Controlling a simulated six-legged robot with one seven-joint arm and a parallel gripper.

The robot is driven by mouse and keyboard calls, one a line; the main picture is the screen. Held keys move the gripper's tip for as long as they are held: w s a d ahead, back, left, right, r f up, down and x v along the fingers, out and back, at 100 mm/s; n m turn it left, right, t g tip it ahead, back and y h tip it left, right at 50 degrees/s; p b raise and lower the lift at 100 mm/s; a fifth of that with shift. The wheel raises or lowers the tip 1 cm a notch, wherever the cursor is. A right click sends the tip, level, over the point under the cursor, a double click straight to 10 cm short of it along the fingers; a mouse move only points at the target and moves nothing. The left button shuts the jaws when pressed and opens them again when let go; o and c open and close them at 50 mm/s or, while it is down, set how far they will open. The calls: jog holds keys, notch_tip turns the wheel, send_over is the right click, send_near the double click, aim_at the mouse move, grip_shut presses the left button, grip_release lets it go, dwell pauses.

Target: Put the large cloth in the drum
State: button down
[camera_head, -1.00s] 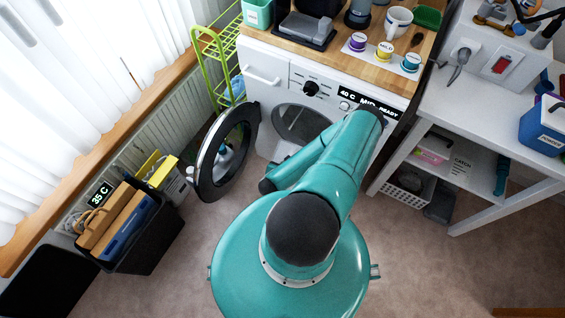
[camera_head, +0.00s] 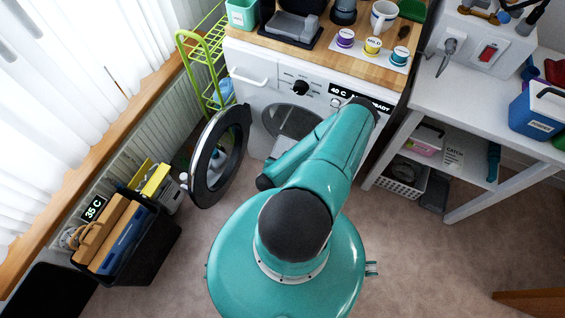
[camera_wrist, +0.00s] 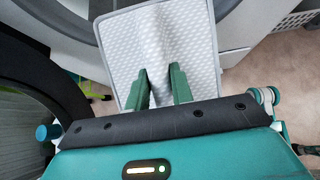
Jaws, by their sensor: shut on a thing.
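The large cloth (camera_wrist: 160,38) is white with a dimpled texture and hangs as a broad sheet with a raised fold in the wrist view. My gripper (camera_wrist: 159,76) has its two green fingers closed on the fold of the cloth. The washing machine (camera_head: 262,92) stands ahead with its round door (camera_head: 219,155) swung open to the left. The drum opening (camera_head: 290,121) is partly hidden by my arm in the head view. In the wrist view the cloth is in front of the machine's grey curved rim (camera_wrist: 236,22). My gripper is hidden in the head view.
A wooden top (camera_head: 300,58) over the machine holds cups, pots and a mug (camera_head: 384,15). A green rack (camera_head: 205,70) stands behind the door. A black bin (camera_head: 150,245) stands at left, and a white table (camera_head: 470,105) at right.

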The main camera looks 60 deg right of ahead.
jog(key=shift+w+d+f, duration=0.7)
jog(key=shift+d+f, duration=0.25)
jog(key=shift+d, duration=3.5)
jog(key=shift+w+d+f, duration=0.75)
jog(key=shift+d+f, duration=0.25)
jog(key=shift+d, duration=3.5)
jog(key=shift+w+d+f, duration=0.7)
jog(key=shift+d+f, duration=0.25)
jog(key=shift+d, duration=3.5)
jog(key=c, duration=0.6)
grip_release()
jog(key=shift+a+r, duration=0.1)
jog(key=shift+v, duration=6.9)
jog(key=shift+a, duration=0.15)
